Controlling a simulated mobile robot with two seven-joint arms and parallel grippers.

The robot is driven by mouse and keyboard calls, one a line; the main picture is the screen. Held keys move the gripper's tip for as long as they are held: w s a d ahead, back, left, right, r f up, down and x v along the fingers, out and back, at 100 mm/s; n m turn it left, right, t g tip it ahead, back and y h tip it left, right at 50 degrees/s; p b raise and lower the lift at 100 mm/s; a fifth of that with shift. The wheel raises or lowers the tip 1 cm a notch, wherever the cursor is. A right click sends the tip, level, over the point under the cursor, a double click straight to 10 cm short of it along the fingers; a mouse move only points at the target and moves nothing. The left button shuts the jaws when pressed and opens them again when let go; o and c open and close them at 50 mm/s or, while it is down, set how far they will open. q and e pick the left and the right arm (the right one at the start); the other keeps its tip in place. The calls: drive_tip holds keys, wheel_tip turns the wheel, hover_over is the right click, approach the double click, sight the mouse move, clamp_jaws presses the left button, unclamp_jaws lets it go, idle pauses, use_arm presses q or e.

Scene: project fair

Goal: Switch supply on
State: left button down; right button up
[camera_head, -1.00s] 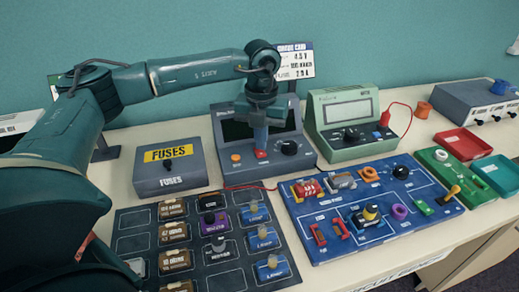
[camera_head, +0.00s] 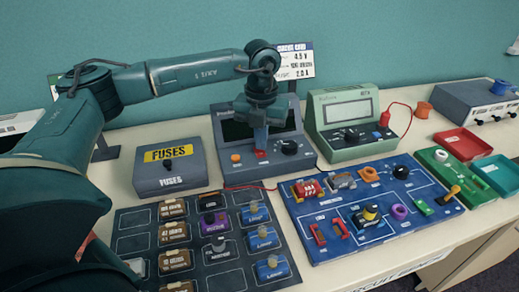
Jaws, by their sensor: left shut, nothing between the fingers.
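The power supply (camera_head: 222,128) is a dark grey console with a dark screen, standing at the back middle of the table. Its sloping front carries an orange post (camera_head: 236,158), a small red button (camera_head: 261,154) and a black knob (camera_head: 289,147). My left gripper (camera_head: 260,147) points down over this front with its fingers shut and empty. Its tips are right at the red button, partly covering the area; I cannot tell whether they touch it. The gripper and wrist also hide part of the screen. My right gripper is not in view.
A fuse box (camera_head: 170,185) stands left of the supply and a green meter (camera_head: 345,137) right of it. In front lie a dark parts tray (camera_head: 133,220) and a blue circuit board (camera_head: 385,232). A red lead (camera_head: 250,187) runs along the supply's front edge.

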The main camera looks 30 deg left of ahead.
sight(260, 154)
use_arm(q)
drive_tip(key=shift+f+b, duration=0.7)
drive_tip(key=shift+f, duration=0.35)
idle(0.5)
drive_tip(key=shift+r+p, duration=0.65)
drive_tip(key=shift+r, duration=0.15)
drive_tip(key=shift+r+p, duration=1.9)
drive_tip(key=shift+r, duration=0.85)
drive_tip(key=shift+s+f, duration=0.1)
